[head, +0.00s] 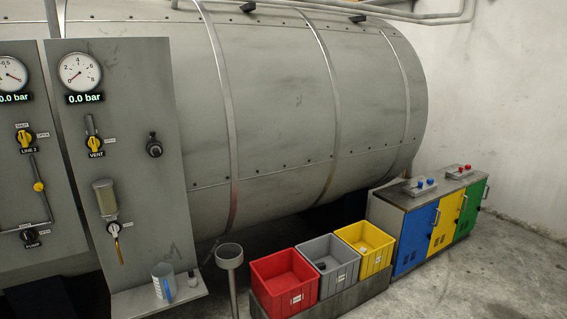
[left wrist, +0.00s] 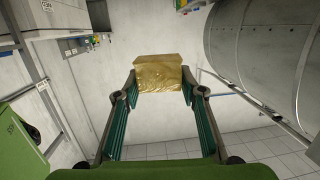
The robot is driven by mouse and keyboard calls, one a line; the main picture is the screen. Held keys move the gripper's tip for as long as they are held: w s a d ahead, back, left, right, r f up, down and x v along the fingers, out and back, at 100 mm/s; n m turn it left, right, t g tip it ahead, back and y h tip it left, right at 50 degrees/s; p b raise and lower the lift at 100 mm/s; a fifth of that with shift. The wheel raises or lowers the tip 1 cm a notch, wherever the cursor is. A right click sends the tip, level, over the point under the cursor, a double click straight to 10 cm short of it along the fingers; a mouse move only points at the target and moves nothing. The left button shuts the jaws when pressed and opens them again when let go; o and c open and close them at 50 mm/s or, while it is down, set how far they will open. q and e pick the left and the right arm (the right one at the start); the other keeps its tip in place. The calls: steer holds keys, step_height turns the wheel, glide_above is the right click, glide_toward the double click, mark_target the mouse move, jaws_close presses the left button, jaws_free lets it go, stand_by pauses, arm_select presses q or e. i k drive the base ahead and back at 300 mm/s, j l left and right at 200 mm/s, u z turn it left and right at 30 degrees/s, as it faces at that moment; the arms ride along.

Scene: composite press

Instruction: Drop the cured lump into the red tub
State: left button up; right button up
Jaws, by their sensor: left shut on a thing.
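A golden-brown, crinkled block, the cured lump (left wrist: 158,70), shows in the left wrist view. My left gripper (left wrist: 159,90) has its two fingertips closed against the sides of the lump and holds it. The room behind the lump is upside down or tilted in that view, and the red tub does not show there. Neither gripper shows in the head view.
A grey tub (head: 335,277) and a yellow tub (head: 371,261) stand right of the red one. A grey pedestal (head: 230,258) stands close at its left. A gauge panel (head: 125,190) and large cylinder (head: 290,110) rise behind. Floor at right is clear.

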mark_target(282, 287)
steer(key=i+l+u, duration=0.15)
steer(key=i+l, duration=0.35)
steer(key=i, duration=0.4)
steer(key=i+l+u, duration=0.15)
steer(key=i+l, duration=0.5)
steer(key=i, duration=0.2)
steer(key=i+l+u, duration=0.15)
steer(key=i+l, duration=0.55)
steer(key=i, duration=0.15)
